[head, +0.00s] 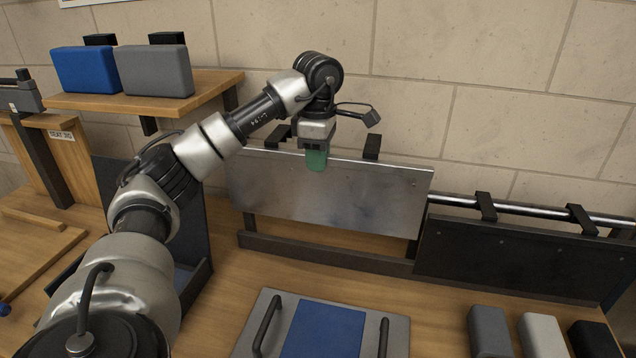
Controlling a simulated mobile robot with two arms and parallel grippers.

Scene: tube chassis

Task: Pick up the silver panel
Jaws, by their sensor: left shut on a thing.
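The silver panel (345,194) is a flat, wide metal sheet at the back of the bench in the head view. It stands nearly upright before the wall, with dark hooks at its top edge and a dark rail below it. My left gripper (315,160) points down at the panel's top edge, left of its middle. Its green-tipped finger lies in front of the panel face, and it is shut on the panel's top edge. The finger behind the panel is hidden. My right gripper is not in view.
A black panel (515,258) hangs from a metal rail (540,210) at right. A grey plate with two handles and a blue middle (325,330) lies in front. Grey, white and black blocks (541,335) sit front right. Blue and grey blocks (156,72) rest on a wooden shelf (215,88).

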